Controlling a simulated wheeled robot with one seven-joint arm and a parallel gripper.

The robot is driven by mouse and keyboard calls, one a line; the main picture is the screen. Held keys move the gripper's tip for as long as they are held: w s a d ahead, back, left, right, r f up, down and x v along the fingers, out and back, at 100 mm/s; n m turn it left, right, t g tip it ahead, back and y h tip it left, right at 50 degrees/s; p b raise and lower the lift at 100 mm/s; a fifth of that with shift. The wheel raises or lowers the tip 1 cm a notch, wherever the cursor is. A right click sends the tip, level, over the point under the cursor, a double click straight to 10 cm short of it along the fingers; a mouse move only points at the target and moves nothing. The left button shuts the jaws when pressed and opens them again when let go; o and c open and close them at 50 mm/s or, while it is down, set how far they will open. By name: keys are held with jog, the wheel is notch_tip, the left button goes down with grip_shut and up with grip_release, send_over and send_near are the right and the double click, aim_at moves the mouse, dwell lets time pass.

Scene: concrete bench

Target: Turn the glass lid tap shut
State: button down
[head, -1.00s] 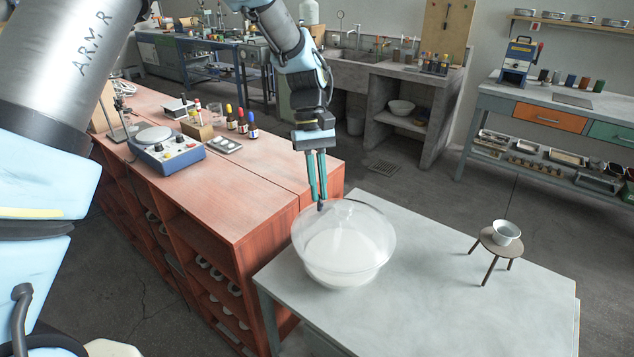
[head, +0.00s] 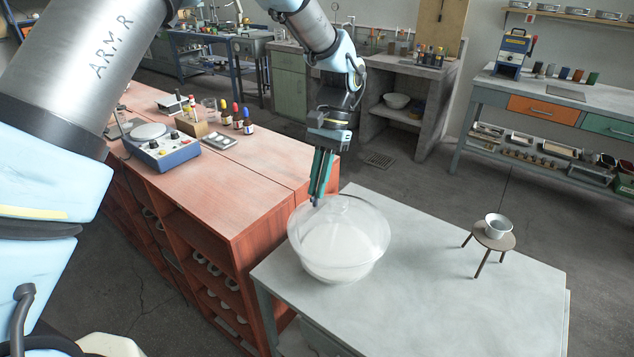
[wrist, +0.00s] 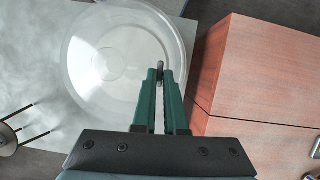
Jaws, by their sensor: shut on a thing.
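A glass vessel with a clear domed lid (head: 348,212) stands near the left corner of the grey bench (head: 440,255). A white plate or filling shows inside it. The lid's small dark tap (head: 315,201) is on its far left side; in the wrist view the tap (wrist: 160,70) sits between my fingertips near the lid's rim. My gripper (head: 318,196), with its green fingers, points down and leans a little. It is shut on the tap, and the fingers hide part of it. The wrist view also shows the lid (wrist: 100,62), with its round knob near the middle.
A small white dish (head: 497,226) stands on a tripod (head: 490,238) to the right. A red wooden cabinet (head: 230,210) adjoins on the left, with a scale (head: 160,146) and dropper bottles (head: 237,118) on top. The bench between vessel and tripod is clear.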

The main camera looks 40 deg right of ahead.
jog(key=shift+m, duration=0.6)
jog(key=c, duration=1)
grip_release()
jog(key=shift+o, duration=0.2)
jog(key=s+b+v, duration=0.1)
jog(key=b+v, duration=0.2)
jog(key=v, duration=0.7)
jog(key=shift+w+r, duration=0.25)
jog(key=shift+r, duration=0.15)
jog(key=shift+d, duration=0.15)
